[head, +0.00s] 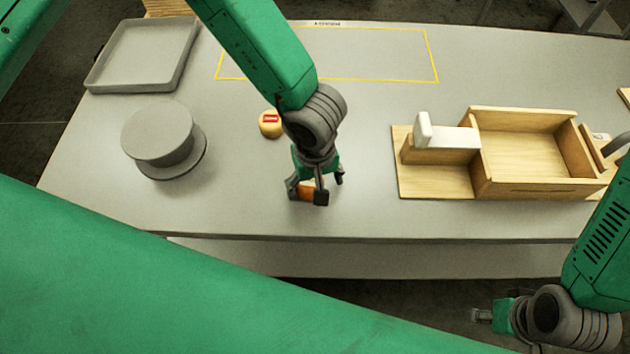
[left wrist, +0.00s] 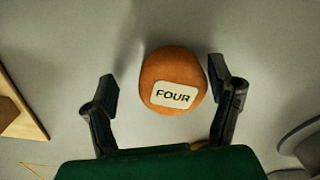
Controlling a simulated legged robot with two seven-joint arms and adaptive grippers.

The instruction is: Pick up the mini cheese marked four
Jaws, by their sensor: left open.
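The mini cheese marked four (left wrist: 172,72) is a round orange piece with a white label reading "FOUR" in the left wrist view. In the head view, part of its orange side (head: 306,189) shows on the table near the front edge, mostly hidden by my gripper. My left gripper (head: 308,194) is down over it. In the left wrist view its open fingers (left wrist: 164,84) stand on either side of the cheese, with a gap visible on each side. My right gripper (head: 481,315) is at the lower right, off the table's front edge, and its fingers are too unclear to read.
A grey round stand (head: 158,135) and grey tray (head: 136,52) are at left. A wooden box (head: 525,190) with a white-handled part stands right. A yellow-outlined area (head: 330,55) at the back is empty.

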